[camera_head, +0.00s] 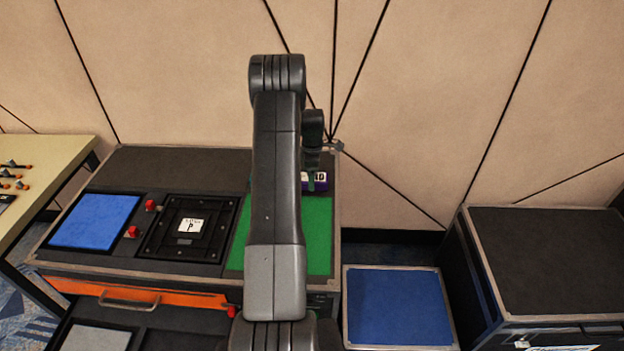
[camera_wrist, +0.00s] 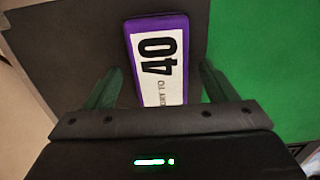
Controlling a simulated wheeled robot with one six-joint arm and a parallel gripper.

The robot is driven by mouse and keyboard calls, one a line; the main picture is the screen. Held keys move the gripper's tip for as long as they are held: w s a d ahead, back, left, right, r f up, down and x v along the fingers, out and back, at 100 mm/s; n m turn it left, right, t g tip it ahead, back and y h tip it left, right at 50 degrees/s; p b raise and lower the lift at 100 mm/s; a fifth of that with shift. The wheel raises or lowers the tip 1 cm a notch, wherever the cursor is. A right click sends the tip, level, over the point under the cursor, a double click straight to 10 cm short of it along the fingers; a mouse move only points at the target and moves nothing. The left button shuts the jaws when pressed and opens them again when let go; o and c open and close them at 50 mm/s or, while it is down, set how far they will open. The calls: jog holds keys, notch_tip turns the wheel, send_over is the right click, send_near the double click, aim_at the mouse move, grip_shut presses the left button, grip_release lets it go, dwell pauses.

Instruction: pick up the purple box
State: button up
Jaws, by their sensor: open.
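The purple box (camera_wrist: 158,20) has a white label with a large black 40 and lies flat on a dark surface beside a green area in the wrist view. In the head view, part of the purple box (camera_head: 318,187) shows to the right of my arm, which hides the rest. My gripper (camera_wrist: 160,82) is open in the wrist view, with one finger on each side of the near part of the box. A gap shows between each finger and the box. I cannot tell how high the fingertips are above the surface.
The workbench carries a green mat (camera_head: 319,236), a blue panel (camera_head: 95,220), a black square frame with a white P label (camera_head: 191,225) and red knobs. A blue-topped low platform (camera_head: 400,306) and a black case (camera_head: 552,255) stand right. A wall is behind.

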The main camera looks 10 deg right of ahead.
jog(key=shift+f, duration=0.7)
jog(key=c, duration=1.2)
jog(key=shift+o, duration=0.2)
jog(key=shift+r, duration=0.15)
